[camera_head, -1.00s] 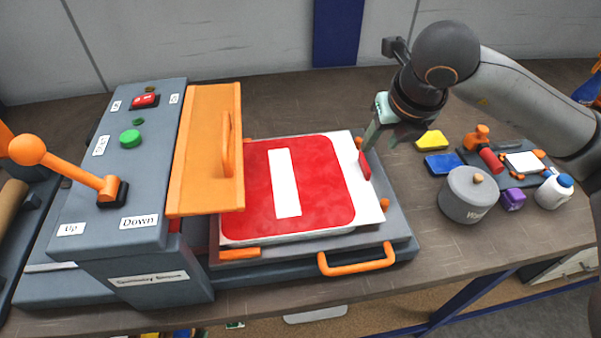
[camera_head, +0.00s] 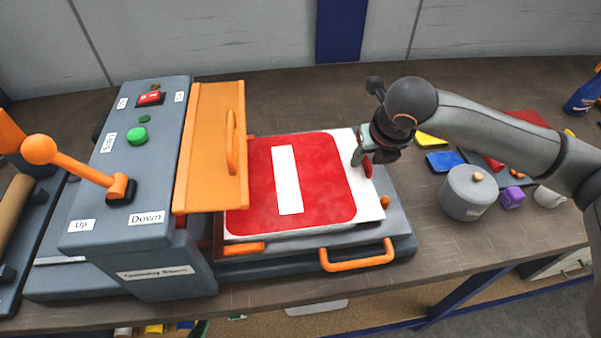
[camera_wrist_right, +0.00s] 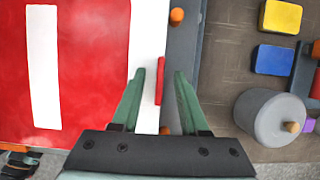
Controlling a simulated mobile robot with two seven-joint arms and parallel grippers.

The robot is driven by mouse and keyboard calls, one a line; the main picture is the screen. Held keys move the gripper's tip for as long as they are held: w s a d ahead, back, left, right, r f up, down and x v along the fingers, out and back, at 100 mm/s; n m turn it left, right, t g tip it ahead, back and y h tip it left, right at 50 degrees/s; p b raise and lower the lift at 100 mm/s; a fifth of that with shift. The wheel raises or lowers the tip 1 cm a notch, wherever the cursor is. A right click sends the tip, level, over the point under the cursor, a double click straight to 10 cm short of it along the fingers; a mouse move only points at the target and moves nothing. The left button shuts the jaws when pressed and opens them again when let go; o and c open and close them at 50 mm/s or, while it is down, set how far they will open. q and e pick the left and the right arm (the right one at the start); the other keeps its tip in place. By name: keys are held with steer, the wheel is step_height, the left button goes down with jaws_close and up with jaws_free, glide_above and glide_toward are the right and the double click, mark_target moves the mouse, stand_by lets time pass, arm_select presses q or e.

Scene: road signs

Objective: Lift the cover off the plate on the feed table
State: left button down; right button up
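A flat white sheet (camera_head: 372,200) with a red rounded square and a white bar lies on the feed table (camera_head: 395,222) of the grey machine. I cannot tell cover from plate beneath it. A small red tab (camera_wrist_right: 161,80) stands at the sheet's right edge. My right gripper (camera_head: 364,163) is low over that edge, at the tab. In the right wrist view its two green fingers (camera_wrist_right: 159,88) are apart, one on each side of the tab, with visible gaps. In the head view the gripper partly hides the tab. My left gripper is not in view.
An orange guard (camera_head: 208,150) covers the sheet's left side. An orange handle (camera_head: 357,256) is at the table's front. An orange lever (camera_head: 75,165) rises at left. A grey pot (camera_head: 468,193), a blue sponge (camera_head: 444,161) and a purple block (camera_head: 511,198) stand to the right.

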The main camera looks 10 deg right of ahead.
jaws_close()
steer(key=shift+r, duration=0.2)
stand_by(0.6)
